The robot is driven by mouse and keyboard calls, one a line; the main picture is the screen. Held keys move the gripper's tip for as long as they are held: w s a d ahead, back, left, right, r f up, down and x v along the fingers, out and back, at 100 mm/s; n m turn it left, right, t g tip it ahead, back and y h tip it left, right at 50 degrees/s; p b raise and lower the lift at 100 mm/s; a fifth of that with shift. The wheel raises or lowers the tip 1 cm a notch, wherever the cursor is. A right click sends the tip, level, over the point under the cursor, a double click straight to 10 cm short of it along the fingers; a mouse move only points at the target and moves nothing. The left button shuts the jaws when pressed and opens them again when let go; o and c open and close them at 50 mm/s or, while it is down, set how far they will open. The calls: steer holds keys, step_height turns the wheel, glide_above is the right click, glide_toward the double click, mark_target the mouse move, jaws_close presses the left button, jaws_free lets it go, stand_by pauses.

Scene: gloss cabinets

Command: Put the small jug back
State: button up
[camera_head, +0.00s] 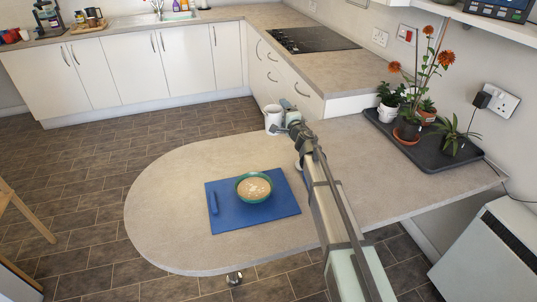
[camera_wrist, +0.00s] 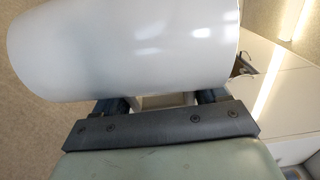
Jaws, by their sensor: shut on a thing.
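The small white jug (camera_head: 273,119) is near the back edge of the rounded worktop, where it meets the cabinet run. My gripper (camera_head: 285,116) is at its right side and shut on it. In the wrist view, the jug (camera_wrist: 120,45) fills the top of the picture as a smooth white cylinder. The fingers (camera_wrist: 160,101) meet its lower side in that picture, and their tips are mostly hidden by it. The jug looks upright in the head view. I cannot tell whether its base touches the worktop.
A blue board (camera_head: 226,220) with a green bowl (camera_head: 243,194) of pale food lies on the rounded worktop (camera_head: 160,205). A dark tray (camera_head: 466,149) with several potted plants stands at the right. A black hob (camera_head: 312,39) is behind. The worktop's left part is clear.

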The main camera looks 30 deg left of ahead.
steer(key=shift+n+g+y, duration=0.7)
steer(key=shift+g+y, duration=0.1)
steer(key=shift+g, duration=0.1)
steer(key=shift+a+f, duration=0.5)
steer(key=shift+f, duration=1.45)
steer(key=shift+a+f, duration=0.45)
steer(key=shift+f, duration=1.55)
steer(key=shift+a+f, duration=0.5)
steer(key=shift+f, duration=1.45)
steer(key=o, duration=1.7)
steer(key=shift+f, duration=0.15)
steer(key=shift+v, duration=2.75)
